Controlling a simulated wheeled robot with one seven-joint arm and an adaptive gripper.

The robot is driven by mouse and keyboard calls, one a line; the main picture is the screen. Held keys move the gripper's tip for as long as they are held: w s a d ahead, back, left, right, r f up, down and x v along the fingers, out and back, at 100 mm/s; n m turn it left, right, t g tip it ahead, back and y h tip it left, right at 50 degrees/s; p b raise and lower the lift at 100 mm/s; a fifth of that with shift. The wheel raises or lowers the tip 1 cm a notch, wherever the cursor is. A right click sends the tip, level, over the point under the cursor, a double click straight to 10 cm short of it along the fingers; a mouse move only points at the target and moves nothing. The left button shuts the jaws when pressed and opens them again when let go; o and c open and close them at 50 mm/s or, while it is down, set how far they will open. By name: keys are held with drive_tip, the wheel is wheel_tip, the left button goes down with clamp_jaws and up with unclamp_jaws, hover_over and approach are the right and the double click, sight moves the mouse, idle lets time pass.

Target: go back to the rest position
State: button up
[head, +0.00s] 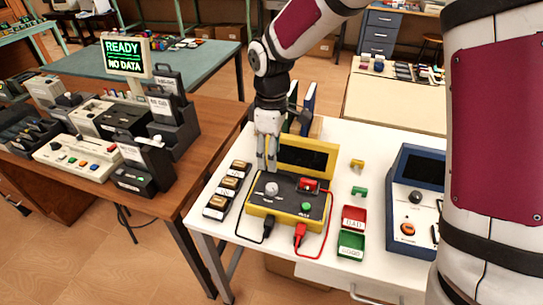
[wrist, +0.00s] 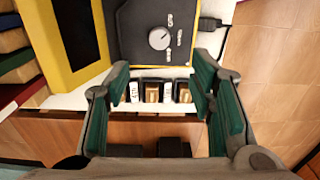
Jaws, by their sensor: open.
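My gripper (head: 266,168) is above the back left part of a yellow testing device (head: 318,228) on the white table. In the wrist view, the two green-padded fingers of my gripper (wrist: 162,76) stand wide apart with nothing between them. The device's white knob (wrist: 159,39) shows just beyond the fingertips; in the head view it is below the gripper. Several dark and tan labelled blocks (head: 228,186) stand in a row left of the device. In the wrist view these blocks (wrist: 152,92) appear between the fingers but further down, apart from them.
A red BAD tray (head: 354,218) and a green GOOD tray (head: 351,245) lie right of the device, with a blue instrument (head: 415,200) beyond. Red and black leads loop at the device's front.

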idle(0.3)
drive_tip(key=s+d+r+m+t, duration=0.1)
drive_tip(key=s+d+r+m, duration=0.4)
drive_tip(key=r, duration=0.4)
drive_tip(key=s+d+r+m+t, duration=0.1)
drive_tip(key=s+d+r+m, duration=0.1)
drive_tip(key=s, duration=0.5)
drive_tip(key=s+d+r+m+t, duration=0.1)
drive_tip(key=s+d+r+m, duration=0.2)
drive_tip(key=s, duration=0.3)
drive_tip(key=s+d+r+m+t, duration=0.1)
drive_tip(key=s+d+r+m, duration=0.1)
drive_tip(key=s+d, duration=0.3)
drive_tip(key=s+m, duration=0.1)
drive_tip(key=s, duration=0.1)
drive_tip(key=shift+s+r+m+t, duration=0.3)
drive_tip(key=shift+r+m, duration=0.1)
drive_tip(key=shift+d, duration=0.1)
